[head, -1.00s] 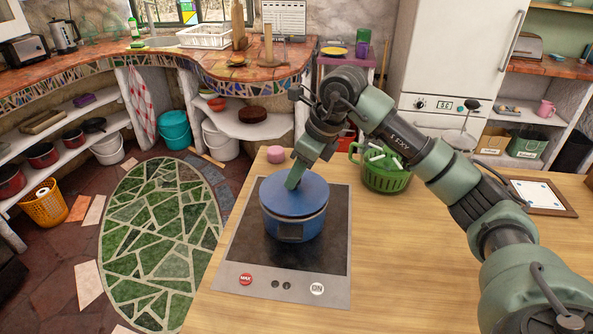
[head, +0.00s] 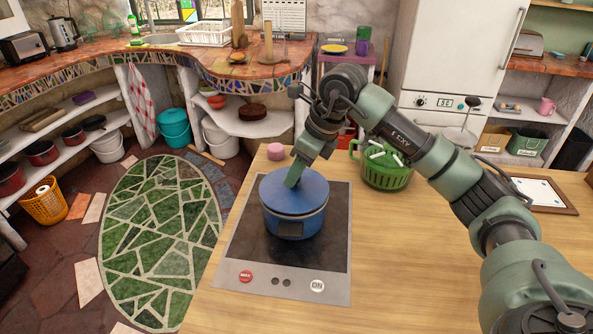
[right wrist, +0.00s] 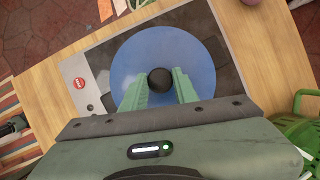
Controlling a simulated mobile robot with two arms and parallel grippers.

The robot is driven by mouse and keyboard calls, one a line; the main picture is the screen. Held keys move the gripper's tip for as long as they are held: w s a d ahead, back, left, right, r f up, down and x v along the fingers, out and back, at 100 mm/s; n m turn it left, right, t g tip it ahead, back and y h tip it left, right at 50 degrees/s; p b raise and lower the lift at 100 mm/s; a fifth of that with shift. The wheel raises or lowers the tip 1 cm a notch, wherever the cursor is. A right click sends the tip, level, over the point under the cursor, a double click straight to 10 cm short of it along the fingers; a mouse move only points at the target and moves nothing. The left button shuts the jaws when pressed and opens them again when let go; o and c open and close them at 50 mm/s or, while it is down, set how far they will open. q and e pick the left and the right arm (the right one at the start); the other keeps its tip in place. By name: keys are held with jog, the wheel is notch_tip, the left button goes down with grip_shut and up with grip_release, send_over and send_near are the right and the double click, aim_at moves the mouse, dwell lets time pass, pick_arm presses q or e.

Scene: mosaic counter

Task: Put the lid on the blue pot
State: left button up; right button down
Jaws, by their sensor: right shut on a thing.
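The blue pot (head: 290,226) stands on the dark cooking plate (head: 262,252) on the wooden table. The blue lid (head: 312,192) lies over the pot's top; it looks roughly level, and whether it is fully seated is hard to tell. My right gripper (head: 293,183) is above the lid, shut on the lid's knob. In the right wrist view the round lid (right wrist: 190,62) fills the middle, and the two green fingers sit at its black knob (right wrist: 160,80). The pot is hidden under the lid there. My left gripper is not in view.
A green basket (head: 385,172) with white items stands right of the cooking plate. A pink object (head: 276,152) sits behind the pot. A framed white board (head: 540,195) lies at the far right. The front middle of the wooden table (head: 410,270) is clear.

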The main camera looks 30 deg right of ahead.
jog(key=shift+f+b, duration=0.4)
jog(key=shift+f, duration=0.1)
dwell(0.8)
jog(key=c, duration=1)
grip_release()
jog(key=o, duration=0.5)
jog(key=shift+r+p, duration=2.55)
jog(key=shift+r, duration=0.95)
